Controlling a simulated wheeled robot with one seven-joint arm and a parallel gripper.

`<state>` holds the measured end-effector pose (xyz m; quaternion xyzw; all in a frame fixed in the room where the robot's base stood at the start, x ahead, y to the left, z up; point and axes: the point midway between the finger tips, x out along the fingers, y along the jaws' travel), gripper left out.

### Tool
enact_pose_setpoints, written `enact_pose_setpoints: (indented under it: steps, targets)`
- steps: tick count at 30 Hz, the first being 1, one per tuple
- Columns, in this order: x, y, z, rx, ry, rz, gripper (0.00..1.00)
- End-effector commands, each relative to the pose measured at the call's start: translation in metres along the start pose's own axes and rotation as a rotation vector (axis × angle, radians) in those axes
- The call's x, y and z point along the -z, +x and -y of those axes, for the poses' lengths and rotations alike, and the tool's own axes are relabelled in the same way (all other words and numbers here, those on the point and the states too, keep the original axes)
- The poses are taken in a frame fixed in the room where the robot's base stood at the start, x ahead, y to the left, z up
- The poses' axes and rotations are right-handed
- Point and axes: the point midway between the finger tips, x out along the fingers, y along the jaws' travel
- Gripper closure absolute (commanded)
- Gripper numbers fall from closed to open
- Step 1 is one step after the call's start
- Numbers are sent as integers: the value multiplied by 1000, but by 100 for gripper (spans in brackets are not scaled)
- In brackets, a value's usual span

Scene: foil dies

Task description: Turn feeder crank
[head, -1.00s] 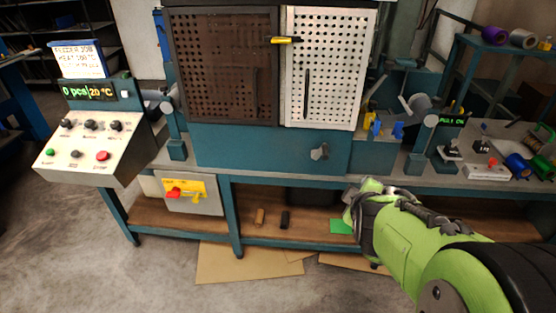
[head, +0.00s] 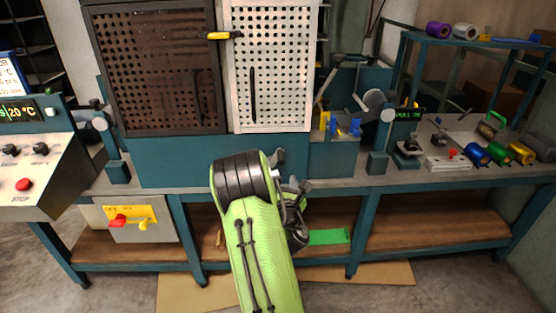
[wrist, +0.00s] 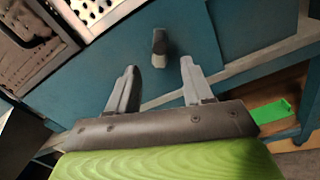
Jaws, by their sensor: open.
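A small grey handle (wrist: 159,42) sticks out of the teal panel below the machine's doors; I cannot tell whether it is the feeder crank. In the wrist view it stands just beyond and between the fingertips of my gripper (wrist: 158,66). My gripper is open, with nothing between its fingers, and it points at the panel. In the head view my gripper (head: 289,171) is in front of the panel, partly hidden by my green arm. A grey round part with a lever (head: 374,101) sits at the machine's right side.
Perforated dark (head: 160,75) and white (head: 270,65) doors are above. A control console (head: 35,170) stands at the left. A box with a red and yellow switch (head: 130,216) hangs under the bench. A green piece (head: 329,237) lies on the lower shelf. Coloured spools (head: 497,153) stand at the right.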

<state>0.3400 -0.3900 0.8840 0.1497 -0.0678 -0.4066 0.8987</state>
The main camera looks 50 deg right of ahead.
Motion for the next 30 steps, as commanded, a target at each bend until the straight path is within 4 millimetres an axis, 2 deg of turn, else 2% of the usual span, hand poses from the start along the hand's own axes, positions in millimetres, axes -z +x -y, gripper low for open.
enact_pose_setpoints:
  steps: [6, 16, 20, 27, 30]
  targets:
    - [-7, 37, -2, 1, 1, 0, 49]
    - [-3, 95, -1, 0, 1, 2, 49]
    - [-1, 104, -1, -1, 2, 0, 49]
    - [0, 105, 0, 0, 2, -1, 49]
    - [0, 105, 0, 0, 2, -1, 65]
